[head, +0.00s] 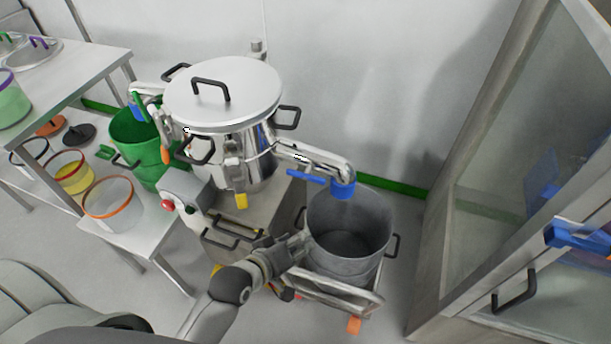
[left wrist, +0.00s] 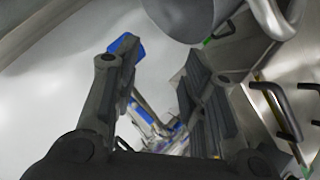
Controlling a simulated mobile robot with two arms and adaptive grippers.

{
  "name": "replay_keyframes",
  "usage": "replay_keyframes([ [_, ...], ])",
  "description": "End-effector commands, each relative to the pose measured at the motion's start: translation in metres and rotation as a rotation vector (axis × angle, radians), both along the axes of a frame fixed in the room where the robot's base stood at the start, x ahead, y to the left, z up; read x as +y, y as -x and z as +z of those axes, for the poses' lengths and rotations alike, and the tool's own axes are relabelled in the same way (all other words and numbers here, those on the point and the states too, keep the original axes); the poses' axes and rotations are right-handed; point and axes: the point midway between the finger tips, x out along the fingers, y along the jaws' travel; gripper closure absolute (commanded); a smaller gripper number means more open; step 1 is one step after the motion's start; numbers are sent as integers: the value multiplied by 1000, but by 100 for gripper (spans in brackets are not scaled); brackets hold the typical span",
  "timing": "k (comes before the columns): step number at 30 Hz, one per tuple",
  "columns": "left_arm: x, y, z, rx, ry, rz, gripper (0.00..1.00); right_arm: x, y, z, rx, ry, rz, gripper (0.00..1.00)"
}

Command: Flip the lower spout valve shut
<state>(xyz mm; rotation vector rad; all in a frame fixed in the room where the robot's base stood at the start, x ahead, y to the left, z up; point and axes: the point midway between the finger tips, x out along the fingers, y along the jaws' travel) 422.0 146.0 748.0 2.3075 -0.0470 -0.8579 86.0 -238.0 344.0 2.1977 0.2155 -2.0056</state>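The steel spout pipe (head: 318,161) leaves the right side of the lidded pot (head: 226,125) and bends down to a blue outlet end (head: 342,190). A blue valve lever (head: 305,177) sticks out leftward just below the pipe. My left gripper (head: 298,243) is below the lever, by the left rim of the grey bucket (head: 352,262). In the left wrist view its two fingers (left wrist: 160,78) stand wide apart with nothing held. A blue piece (left wrist: 124,44) shows by the left fingertip; I cannot tell if it is the lever. My right gripper is not in view.
The bucket stands on a low cart (head: 335,292) under the outlet. A green bucket (head: 140,145) and a table with several tubs (head: 113,200) are at left. A glass-fronted cabinet (head: 530,150) stands at right. A pot stand (head: 235,228) is left of my gripper.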

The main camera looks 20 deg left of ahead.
Motion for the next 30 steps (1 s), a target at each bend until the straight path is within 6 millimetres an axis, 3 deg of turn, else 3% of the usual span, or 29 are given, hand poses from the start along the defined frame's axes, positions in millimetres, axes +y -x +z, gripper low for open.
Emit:
replay_keyframes([
  [6,4,-49,10,-210,403,251,61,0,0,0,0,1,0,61],
  [13,27,-69,21,-383,723,431,61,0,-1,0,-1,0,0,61],
  [22,38,-82,27,-449,829,484,61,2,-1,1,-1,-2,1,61],
  [30,36,-129,29,-450,827,483,61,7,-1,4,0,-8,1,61],
])
